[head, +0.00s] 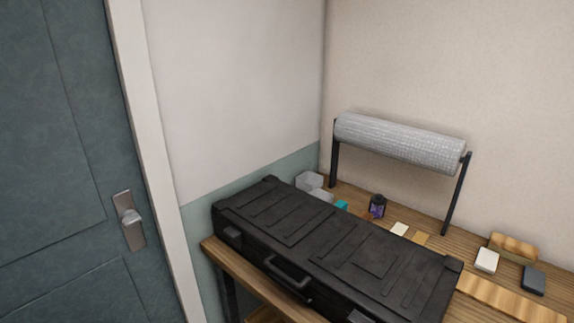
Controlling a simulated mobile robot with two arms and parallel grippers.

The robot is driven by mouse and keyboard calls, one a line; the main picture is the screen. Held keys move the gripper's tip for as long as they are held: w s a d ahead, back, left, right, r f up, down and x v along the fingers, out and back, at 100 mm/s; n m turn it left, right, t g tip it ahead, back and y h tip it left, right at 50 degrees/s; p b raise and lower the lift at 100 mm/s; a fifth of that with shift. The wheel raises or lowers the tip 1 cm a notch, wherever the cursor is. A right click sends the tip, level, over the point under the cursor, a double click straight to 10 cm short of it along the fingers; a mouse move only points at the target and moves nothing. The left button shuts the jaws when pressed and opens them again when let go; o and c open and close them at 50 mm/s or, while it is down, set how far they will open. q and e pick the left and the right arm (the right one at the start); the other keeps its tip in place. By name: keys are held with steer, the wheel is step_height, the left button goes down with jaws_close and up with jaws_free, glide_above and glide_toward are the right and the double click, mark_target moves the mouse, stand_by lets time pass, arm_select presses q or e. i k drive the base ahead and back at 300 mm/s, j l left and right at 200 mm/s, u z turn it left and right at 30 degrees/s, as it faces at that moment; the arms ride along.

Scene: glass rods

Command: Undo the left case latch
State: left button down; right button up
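A long black case (330,250) lies shut on a wooden table. Its handle (287,272) is on the front face. The left latch (232,236) shows as a small dark block on the front face near the left end; at this size I cannot tell its exact position. The right latch (360,317) is at the bottom edge of the head view and partly cut off. Neither of my grippers shows in the head view.
The wooden table (225,257) has its front left corner beside the case. Behind the case stand a roll (400,143) on a black frame, a dark jar (377,206) and small pale and dark blocks. A grey-green door (60,160) is at left.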

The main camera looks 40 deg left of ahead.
mark_target(236, 236)
steer(key=u, duration=1.7)
